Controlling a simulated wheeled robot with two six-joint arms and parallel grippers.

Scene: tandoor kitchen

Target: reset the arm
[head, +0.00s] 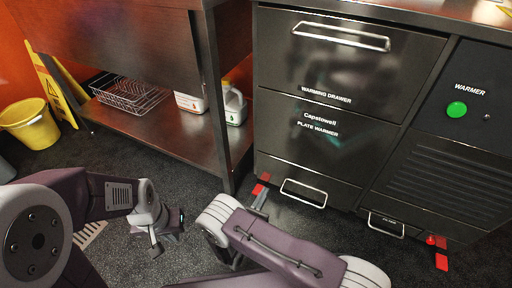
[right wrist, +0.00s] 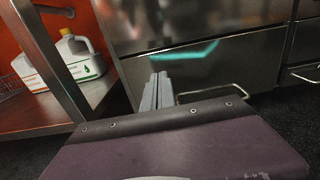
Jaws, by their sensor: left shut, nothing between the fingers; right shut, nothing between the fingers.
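My left arm comes in from the left, and its gripper (head: 155,246) hangs low over the dark floor, shut and empty. My right arm reaches forward from the bottom middle. Its gripper (head: 259,198) is shut and empty in front of the lower left of the plate warmer. In the right wrist view the right gripper's two grey fingers (right wrist: 158,90) lie together, pointing at the steel front. I cannot tell whether they touch it.
The plate warmer (head: 322,152) has a warming drawer (head: 340,70), a low handle (head: 303,192) and a green button (head: 456,109). Left are a steel table, a wire rack (head: 130,94), white jugs (head: 235,106), a yellow bucket (head: 30,122) and a yellow sign (head: 52,88).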

